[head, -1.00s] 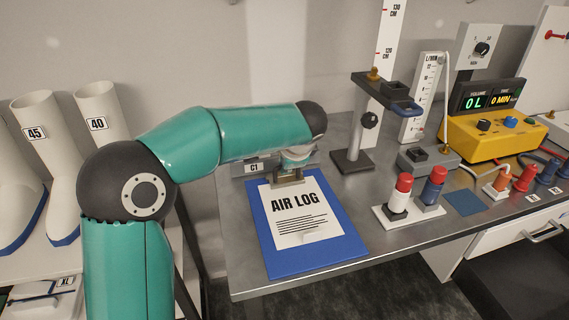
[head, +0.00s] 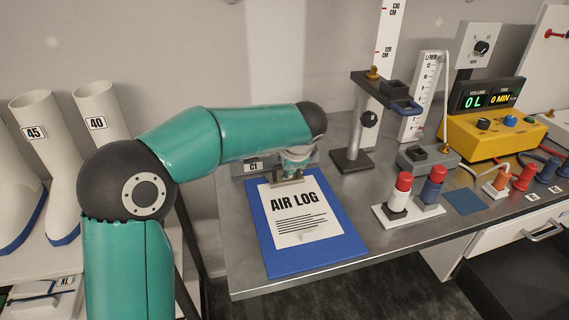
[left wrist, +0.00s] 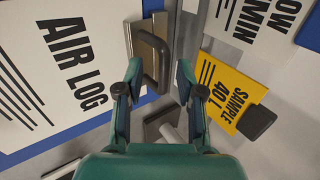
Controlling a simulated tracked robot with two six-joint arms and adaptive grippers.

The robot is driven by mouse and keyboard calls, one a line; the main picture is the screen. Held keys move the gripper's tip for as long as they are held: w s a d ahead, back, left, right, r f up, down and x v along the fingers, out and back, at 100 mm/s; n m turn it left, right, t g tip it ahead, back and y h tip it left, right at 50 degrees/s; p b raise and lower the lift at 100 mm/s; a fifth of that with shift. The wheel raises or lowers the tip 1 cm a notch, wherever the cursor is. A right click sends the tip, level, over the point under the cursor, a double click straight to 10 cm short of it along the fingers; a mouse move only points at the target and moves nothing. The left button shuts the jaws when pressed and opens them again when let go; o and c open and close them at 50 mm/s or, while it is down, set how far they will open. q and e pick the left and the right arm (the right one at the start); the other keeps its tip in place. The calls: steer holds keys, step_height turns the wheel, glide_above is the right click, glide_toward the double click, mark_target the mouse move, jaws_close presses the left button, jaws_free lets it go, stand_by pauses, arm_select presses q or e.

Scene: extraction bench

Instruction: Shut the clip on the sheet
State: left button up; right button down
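A blue clipboard (head: 263,222) lies on the metal bench with a white AIR LOG sheet (head: 306,232) on it. Its metal clip (head: 287,181) sits at the top edge of the sheet. In the left wrist view the clip (left wrist: 146,45) shows as a brownish plate with a dark looped handle (left wrist: 164,60). Whether the clip presses on the sheet I cannot tell. My left gripper (head: 297,160) is just above the clip, pointing down. In the wrist view its two fingers (left wrist: 160,72) are apart, with the handle between them and no clear contact. My right gripper is out of view.
A yellow SAMPLE card (left wrist: 222,92) lies beside the clip. A stand (head: 352,160) rises behind. White boots (head: 42,135) stand left. The bench's front edge is near the clipboard.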

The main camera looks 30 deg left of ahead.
arm_select(q)
steer(key=shift+r, duration=0.1)
steer(key=shift+s+d+r, duration=0.1)
steer(key=shift+d+r, duration=0.05)
steer(key=shift+r, duration=0.25)
steer(key=v, duration=1.1)
steer(key=shift+s+f, duration=0.15)
